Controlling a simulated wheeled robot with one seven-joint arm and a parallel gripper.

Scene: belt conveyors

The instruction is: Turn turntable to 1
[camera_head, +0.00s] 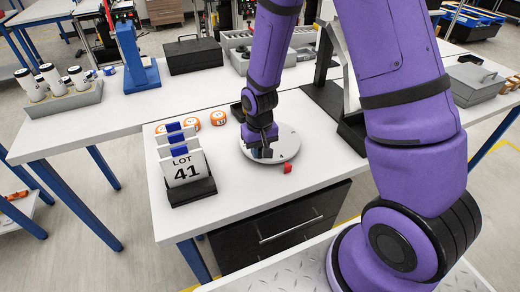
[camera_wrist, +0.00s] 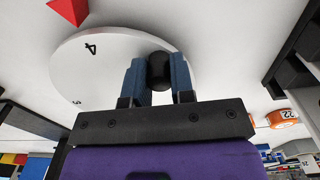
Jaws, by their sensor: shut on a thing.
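The turntable is a round white disc (camera_wrist: 118,62) with dark numbers on its top, lying on the white bench; the disc also shows in the head view (camera_head: 288,148). In the wrist view a 4 faces the red pointer (camera_wrist: 70,10), and a 3 is farther around the rim. The pointer sits on the bench just off the disc's near edge in the head view (camera_head: 287,168). My gripper (camera_wrist: 159,75) is shut on a black knob (camera_wrist: 160,70) standing on the disc. In the head view my gripper (camera_head: 262,150) hides part of the disc and the knob.
A black stand with white cards marked LOT 41 (camera_head: 186,170) is left of the turntable. Orange-white tape rolls (camera_head: 218,118) lie behind it. A black frame with a pale panel (camera_head: 345,100) stands to the right.

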